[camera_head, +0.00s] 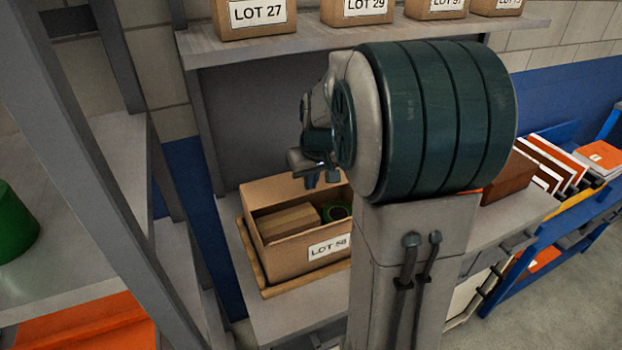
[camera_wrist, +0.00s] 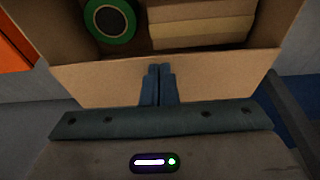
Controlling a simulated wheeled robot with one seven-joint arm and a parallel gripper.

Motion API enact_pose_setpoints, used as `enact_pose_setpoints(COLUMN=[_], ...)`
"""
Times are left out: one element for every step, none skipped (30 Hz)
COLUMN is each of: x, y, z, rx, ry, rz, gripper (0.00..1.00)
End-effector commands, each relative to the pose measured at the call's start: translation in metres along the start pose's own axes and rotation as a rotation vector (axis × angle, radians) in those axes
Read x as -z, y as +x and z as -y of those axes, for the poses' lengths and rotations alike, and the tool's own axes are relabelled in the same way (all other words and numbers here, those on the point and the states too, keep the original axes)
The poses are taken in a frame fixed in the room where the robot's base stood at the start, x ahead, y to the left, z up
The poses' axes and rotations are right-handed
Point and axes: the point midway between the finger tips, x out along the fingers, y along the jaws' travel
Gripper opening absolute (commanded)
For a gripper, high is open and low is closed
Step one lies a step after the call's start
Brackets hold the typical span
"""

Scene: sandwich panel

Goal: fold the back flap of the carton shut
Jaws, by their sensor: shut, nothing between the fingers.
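The carton is an open brown box with a LOT 58 label (camera_head: 328,247) on its front in the head view. Inside lie brown packs (camera_head: 288,221) and a green-rimmed roll (camera_head: 336,212). In the wrist view the roll (camera_wrist: 110,20) is left and the packs (camera_wrist: 203,25) right. A broad cardboard panel (camera_wrist: 100,82) runs along the carton's near side there; I cannot tell whether it is the back flap or the back wall. My gripper (camera_wrist: 159,70) is shut and empty, its tips over this panel. In the head view my gripper (camera_head: 311,182) is above the carton's back side; contact is unclear.
The carton sits on a brown tray (camera_head: 246,263) on a grey bench. A shelf (camera_head: 290,48) with several labelled boxes hangs above. A grey upright (camera_head: 95,150) stands at the left. A blue rack (camera_head: 570,222) with folders is at the right.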

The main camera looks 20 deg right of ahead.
Motion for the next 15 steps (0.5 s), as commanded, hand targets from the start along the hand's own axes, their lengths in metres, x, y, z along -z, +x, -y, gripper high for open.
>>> enact_pose_setpoints(x=[-0.0007,-0.0011,-0.0015,-0.0017,-0.0018,-0.0018,-0.0018,-0.0018,-0.0018,-0.0018,-0.0018,-0.0018,-0.0019,-0.0022,-0.0027], y=[0.002,0.003,0.004,0.0045,0.0048,0.005,0.005,0.005,0.0049,0.0049,0.0049,0.0049,0.0052,0.0058,0.0074], z=[-0.0002,-0.0003,-0.0003,-0.0003,-0.0003,-0.0004,-0.0004,-0.0004,-0.0004,-0.0005,-0.0005,-0.0005,-0.0005,-0.0005,-0.0005], rx=[0.0,0.0,0.0,0.0,0.0,-0.001,-0.001,-0.001,-0.001,-0.001,-0.001,-0.001,-0.001,-0.001,-0.001], ry=[0.001,0.001,0.001,0.001,0.001,0.001,0.001,0.001,0.001,0.001,0.001,0.001,0.001,0.001,0.001], rz=[0.0,-0.001,-0.001,-0.001,-0.001,-0.001,-0.001,-0.001,-0.001,-0.001,-0.001,-0.001,-0.001,-0.001,-0.001], gripper=[0.0,0.0,0.0,0.0,0.0,0.0,0.0,0.0,0.0,0.0,0.0,0.0,0.0,0.0,0.0])
